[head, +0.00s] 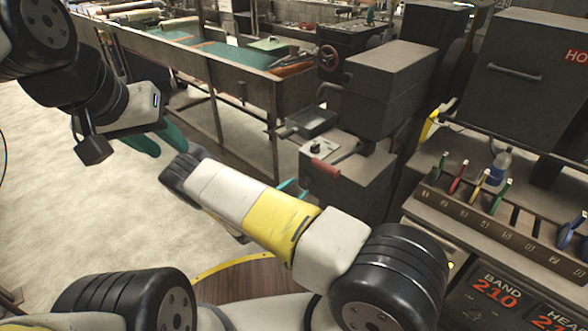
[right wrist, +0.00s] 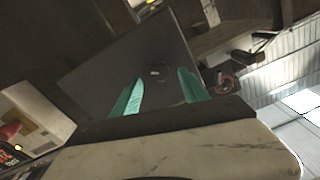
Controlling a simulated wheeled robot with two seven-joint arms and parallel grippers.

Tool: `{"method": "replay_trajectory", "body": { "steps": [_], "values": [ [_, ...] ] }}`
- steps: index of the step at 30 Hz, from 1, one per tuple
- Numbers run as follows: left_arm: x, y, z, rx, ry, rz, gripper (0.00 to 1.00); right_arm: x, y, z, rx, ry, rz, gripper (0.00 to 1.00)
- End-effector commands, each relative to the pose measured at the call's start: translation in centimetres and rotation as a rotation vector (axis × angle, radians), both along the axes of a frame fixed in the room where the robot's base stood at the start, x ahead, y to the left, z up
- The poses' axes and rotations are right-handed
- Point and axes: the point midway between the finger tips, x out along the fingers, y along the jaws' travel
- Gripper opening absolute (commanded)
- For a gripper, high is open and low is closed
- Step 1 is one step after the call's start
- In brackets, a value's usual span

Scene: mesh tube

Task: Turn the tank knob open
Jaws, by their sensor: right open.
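No tank knob can be made out with certainty. A red handwheel (head: 328,57) is on a dark machine at the upper middle of the head view. A small reddish ring-like part (right wrist: 225,84) shows right of the fingers in the right wrist view. My right gripper (right wrist: 158,92) is open and empty, with its teal fingers apart before a dark grey panel (right wrist: 120,62). In the head view my right forearm mostly hides it; only a teal bit (head: 291,187) shows. My left gripper (head: 160,141) has two teal fingertips apart with nothing visible between them, over the floor at left.
Dark machines (head: 385,85) stand close beyond my right arm. A rack of colored-handled tools (head: 490,205) and a bottle (head: 499,167) are at right. A long workbench (head: 235,66) is behind. Pale floor at left is clear.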

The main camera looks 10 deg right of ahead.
Motion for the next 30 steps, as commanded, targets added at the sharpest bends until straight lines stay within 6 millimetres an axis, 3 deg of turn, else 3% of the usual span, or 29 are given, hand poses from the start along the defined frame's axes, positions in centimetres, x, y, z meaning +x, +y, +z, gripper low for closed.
{"method": "replay_trajectory", "body": {
  "steps": [3, 9, 22, 26, 30],
  "values": [
    [0.0, 0.0, 0.0, 0.000, 0.000, 0.000, 0.36, -1.3, 1.7, 0.0, 0.000, 0.001, 0.002, 0.52],
    [0.0, 0.0, 0.0, 0.000, 0.000, 0.000, 0.36, -2.6, 3.4, 0.0, 0.001, 0.000, 0.001, 0.52],
    [0.0, 0.0, 0.0, 0.000, 0.000, 0.000, 0.36, -2.8, 3.5, 0.0, 0.020, -0.026, 0.000, 0.52],
    [0.0, 0.0, 0.0, 0.000, 0.000, 0.000, 0.36, -2.8, 3.3, 0.0, 0.132, -0.169, 0.000, 0.52],
    [0.0, 0.0, 0.0, 0.000, 0.000, 0.000, 0.36, -2.7, 2.9, 0.0, 0.353, -0.452, -0.001, 0.52]
  ]
}}
